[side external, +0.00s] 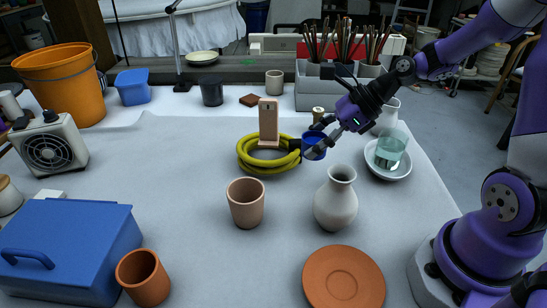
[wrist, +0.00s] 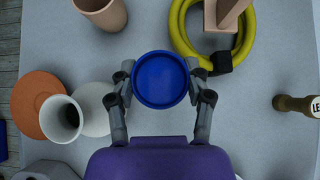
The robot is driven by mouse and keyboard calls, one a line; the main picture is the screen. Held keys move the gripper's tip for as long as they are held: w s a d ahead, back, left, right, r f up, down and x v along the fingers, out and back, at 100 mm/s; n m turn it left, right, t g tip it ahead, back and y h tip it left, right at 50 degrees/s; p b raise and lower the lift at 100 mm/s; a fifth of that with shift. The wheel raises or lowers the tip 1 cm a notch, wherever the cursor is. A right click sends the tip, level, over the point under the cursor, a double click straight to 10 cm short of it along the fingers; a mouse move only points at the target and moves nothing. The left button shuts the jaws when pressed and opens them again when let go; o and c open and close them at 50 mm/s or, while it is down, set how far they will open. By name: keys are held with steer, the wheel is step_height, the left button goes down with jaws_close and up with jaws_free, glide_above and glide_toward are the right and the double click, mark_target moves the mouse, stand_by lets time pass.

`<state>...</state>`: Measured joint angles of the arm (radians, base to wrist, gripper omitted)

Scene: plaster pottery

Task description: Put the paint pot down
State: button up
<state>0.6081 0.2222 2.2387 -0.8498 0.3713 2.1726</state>
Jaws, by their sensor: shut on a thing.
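The paint pot (side external: 314,145) is a small blue pot. My gripper (side external: 318,146) is shut on it and holds it between the yellow hose coil and the white vase, with its height over the table hard to judge. In the wrist view the round blue paint pot (wrist: 161,79) sits between the two fingertips of my gripper (wrist: 160,82), with its open top facing the camera. The fingers lie on either side of it. Its underside is hidden.
A white vase (side external: 336,203), a beige cup (side external: 246,204) and a terracotta saucer (side external: 344,280) are nearer. A glass in a white bowl (side external: 376,165) is right.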

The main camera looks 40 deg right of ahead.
step_height(320, 180, up, 8)
steer(key=w+a, duration=0.3)
steer(key=a, duration=1)
steer(key=w+a, duration=0.4)
steer(key=a, duration=0.9)
steer(key=w+d+f, duration=0.2)
steer(key=w+f, duration=0.1)
steer(key=f, duration=0.1)
steer(key=w+d+f, duration=0.2)
steer(key=f, duration=0.2)
steer(key=w+d+f, duration=0.3)
steer(key=f, duration=0.1)
steer(key=shift+w+d+f, duration=0.1)
steer(key=shift+w+f, duration=0.35)
steer(key=shift+f, duration=1.9)
steer(key=shift+f, duration=0.1)
steer(key=o, duration=1.3)
